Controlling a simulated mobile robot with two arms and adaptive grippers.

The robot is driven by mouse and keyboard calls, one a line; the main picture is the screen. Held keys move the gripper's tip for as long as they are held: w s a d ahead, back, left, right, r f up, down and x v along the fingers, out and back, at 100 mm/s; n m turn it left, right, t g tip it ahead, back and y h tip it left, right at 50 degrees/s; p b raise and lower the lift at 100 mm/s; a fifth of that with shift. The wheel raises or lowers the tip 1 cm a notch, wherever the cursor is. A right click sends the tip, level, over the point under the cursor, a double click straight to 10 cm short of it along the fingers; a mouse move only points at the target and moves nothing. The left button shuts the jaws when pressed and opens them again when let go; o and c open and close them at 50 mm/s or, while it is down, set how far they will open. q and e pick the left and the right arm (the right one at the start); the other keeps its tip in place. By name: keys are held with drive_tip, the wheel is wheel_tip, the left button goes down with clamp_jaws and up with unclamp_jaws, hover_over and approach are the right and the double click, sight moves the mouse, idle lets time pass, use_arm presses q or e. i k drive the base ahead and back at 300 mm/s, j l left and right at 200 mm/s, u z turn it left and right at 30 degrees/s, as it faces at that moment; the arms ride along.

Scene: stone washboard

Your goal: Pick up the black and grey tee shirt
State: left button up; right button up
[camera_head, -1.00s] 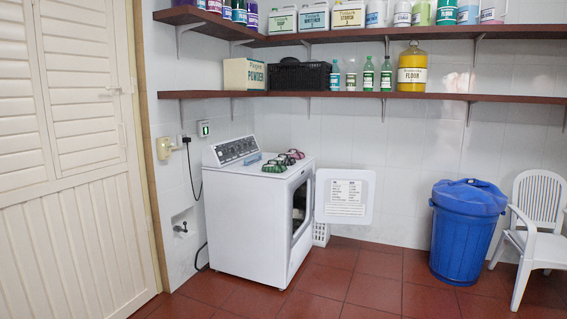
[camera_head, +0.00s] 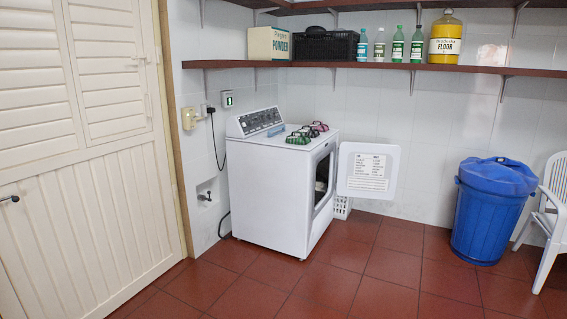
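I cannot make out a black and grey tee shirt for certain. A white dryer (camera_head: 272,200) stands against the back wall with its front door (camera_head: 367,170) swung open to the right. Inside its dark opening (camera_head: 321,184) some light-coloured material shows, too small to identify. Several green, dark and pinkish items (camera_head: 308,134) and a small blue item (camera_head: 276,131) lie on top of the dryer. Neither of my grippers is in view.
A blue lidded bin (camera_head: 488,215) and a white plastic chair (camera_head: 553,212) stand at the right. A white basket (camera_head: 342,207) sits behind the dryer door. A louvred door (camera_head: 85,200) fills the left. The red tiled floor (camera_head: 345,285) in front is clear.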

sight(309, 130)
drive_tip(key=i, duration=4.3)
